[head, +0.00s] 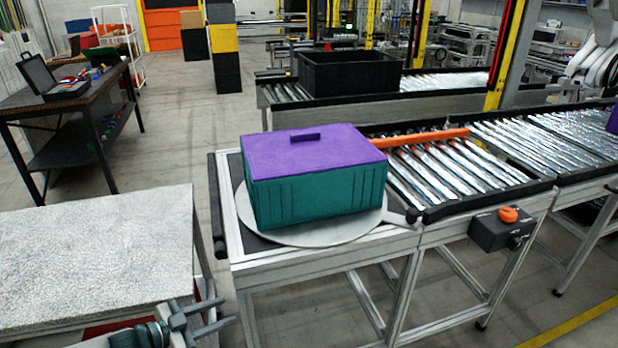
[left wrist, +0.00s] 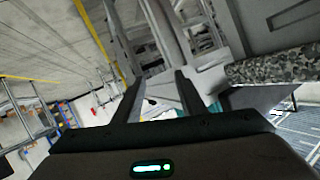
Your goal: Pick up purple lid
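The purple lid (head: 315,150) has a raised handle on top and lies on a teal crate (head: 318,198). The crate stands on a round grey turntable (head: 250,222) at the near end of the conveyor. My left gripper (head: 226,312) is at the bottom of the head view, below and left of the crate, well apart from the lid. Its two fingers are spread with nothing between them. The left wrist view shows the spread fingers (left wrist: 158,88) and no lid. My right gripper is not in view.
A grey-topped table (head: 100,255) stands left of the turntable. A roller conveyor (head: 455,165) with an orange bar (head: 425,137) runs right. A purple thing (head: 612,121) is cut off at the right edge. A black bin (head: 350,73) stands on the conveyor behind.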

